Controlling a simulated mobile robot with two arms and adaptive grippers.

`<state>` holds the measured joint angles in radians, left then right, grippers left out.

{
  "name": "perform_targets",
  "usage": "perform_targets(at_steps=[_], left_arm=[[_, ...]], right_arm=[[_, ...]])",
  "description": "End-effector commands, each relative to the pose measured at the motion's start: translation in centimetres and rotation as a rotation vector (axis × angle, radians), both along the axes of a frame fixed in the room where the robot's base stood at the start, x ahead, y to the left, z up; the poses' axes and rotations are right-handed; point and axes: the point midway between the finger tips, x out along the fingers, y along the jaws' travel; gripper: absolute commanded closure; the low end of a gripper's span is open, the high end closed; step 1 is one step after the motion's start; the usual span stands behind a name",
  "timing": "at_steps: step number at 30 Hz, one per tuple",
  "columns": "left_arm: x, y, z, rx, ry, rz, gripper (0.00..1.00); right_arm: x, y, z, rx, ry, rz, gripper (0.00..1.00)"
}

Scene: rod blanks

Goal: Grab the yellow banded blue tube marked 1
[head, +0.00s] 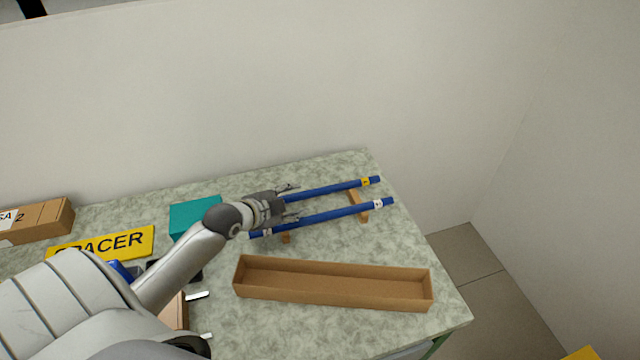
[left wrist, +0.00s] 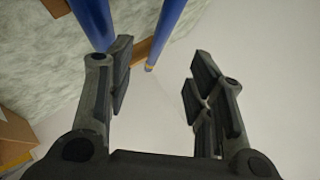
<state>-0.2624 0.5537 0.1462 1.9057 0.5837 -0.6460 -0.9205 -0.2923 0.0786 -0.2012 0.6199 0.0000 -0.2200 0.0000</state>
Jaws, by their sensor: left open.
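Two blue tubes lie side by side across wooden rests on the table. The far blue tube (head: 325,190) has a yellow band (head: 366,182) near its right end; its mark is too small to read. My left gripper (head: 291,201) is open and empty at the tubes' left part, hiding the far tube's left end. In the left wrist view the yellow banded tube (left wrist: 169,28) runs between the open fingers (left wrist: 160,60); I cannot tell whether they touch it. My right gripper is not in view.
The near blue tube (head: 325,216) with white bands lies close by, outside the left finger in the wrist view. A long open cardboard tray (head: 335,264) stands in front. A teal block (head: 192,215), a yellow SPACER sign (head: 100,243) and a cardboard box (head: 45,220) are left.

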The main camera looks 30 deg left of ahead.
Motion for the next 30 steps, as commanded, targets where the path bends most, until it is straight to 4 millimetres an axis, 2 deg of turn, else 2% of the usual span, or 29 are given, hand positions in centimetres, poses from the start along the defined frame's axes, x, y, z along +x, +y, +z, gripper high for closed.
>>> perform_targets(at_steps=[1, 5, 12, 21, 30], left_arm=[[0.1, 0.0, -0.2, 0.000, 0.000, 0.000, 0.51], [1.2, 0.0, -0.8, -0.001, -0.002, 0.002, 0.51], [4.0, -0.1, -2.5, 0.000, -0.002, 0.002, 0.51], [5.4, -0.1, -3.4, 0.000, 0.001, 0.001, 0.51], [8.2, 0.1, -5.3, -0.001, -0.001, 0.002, 0.51]], right_arm=[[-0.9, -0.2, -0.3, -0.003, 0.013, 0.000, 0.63], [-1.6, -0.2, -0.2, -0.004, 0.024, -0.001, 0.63], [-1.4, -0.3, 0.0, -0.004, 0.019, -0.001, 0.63], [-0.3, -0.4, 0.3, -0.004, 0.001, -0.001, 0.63], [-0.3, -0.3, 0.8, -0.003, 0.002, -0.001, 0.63]])
